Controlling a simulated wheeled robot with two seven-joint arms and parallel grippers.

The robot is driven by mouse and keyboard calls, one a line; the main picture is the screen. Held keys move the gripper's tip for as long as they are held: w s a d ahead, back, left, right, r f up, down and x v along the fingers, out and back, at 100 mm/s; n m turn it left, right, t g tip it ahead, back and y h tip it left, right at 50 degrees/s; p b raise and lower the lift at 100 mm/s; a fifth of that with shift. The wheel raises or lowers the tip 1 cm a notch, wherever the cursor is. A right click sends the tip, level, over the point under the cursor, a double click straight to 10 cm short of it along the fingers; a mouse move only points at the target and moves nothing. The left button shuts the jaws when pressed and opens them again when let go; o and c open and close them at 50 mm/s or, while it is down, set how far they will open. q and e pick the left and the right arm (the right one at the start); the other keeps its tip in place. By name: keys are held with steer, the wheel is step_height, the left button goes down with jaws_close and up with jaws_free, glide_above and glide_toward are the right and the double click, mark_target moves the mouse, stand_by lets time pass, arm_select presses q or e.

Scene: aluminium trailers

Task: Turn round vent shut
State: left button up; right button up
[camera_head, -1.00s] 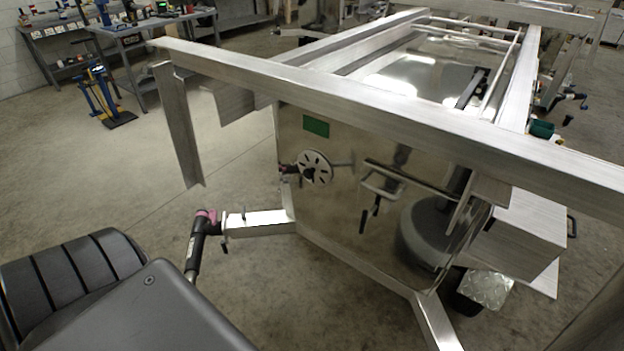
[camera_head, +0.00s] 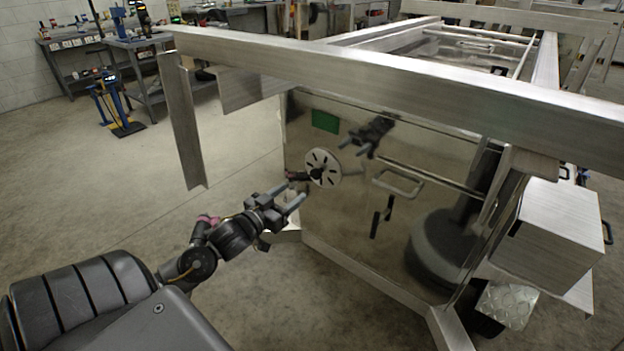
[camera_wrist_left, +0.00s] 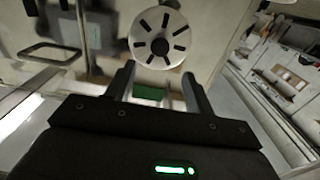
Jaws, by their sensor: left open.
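The round vent (camera_head: 322,168) is a pale disc with dark radial slots and a dark centre knob, on the shiny metal front panel (camera_head: 345,215) of the trailer. It also shows in the left wrist view (camera_wrist_left: 159,38), beyond the fingertips, with several slots partly open. My left gripper (camera_head: 296,197) is in front of the panel, to the lower left of the vent. Its two fingers are apart and empty, and a gap to the vent shows. In the left wrist view the open fingers (camera_wrist_left: 160,80) point toward the disc. My right gripper is not in view.
A green label (camera_head: 325,121) is above the vent. A metal handle (camera_head: 398,182) is to the right on the panel. The trailer's frame beam (camera_head: 400,85) crosses above, and an upright post (camera_head: 181,120) hangs at left. A metal box (camera_head: 560,225) juts out at right.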

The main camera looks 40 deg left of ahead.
mark_target(314, 175)
arm_select(q)
steer(key=w, duration=1)
steer(key=shift+w+a, duration=0.1)
steer(key=shift+w, duration=0.15)
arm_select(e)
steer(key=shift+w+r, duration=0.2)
arm_select(q)
steer(key=shift+c, duration=0.4)
steer(key=c, duration=0.9)
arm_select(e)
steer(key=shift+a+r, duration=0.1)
arm_select(q)
steer(key=m+p, duration=0.2)
steer(key=m, duration=0.4)
steer(key=shift+p, duration=0.35)
steer(key=shift+a+m+p, duration=0.1)
steer(key=shift+m+p, duration=0.25)
steer(key=shift+m, duration=1.05)
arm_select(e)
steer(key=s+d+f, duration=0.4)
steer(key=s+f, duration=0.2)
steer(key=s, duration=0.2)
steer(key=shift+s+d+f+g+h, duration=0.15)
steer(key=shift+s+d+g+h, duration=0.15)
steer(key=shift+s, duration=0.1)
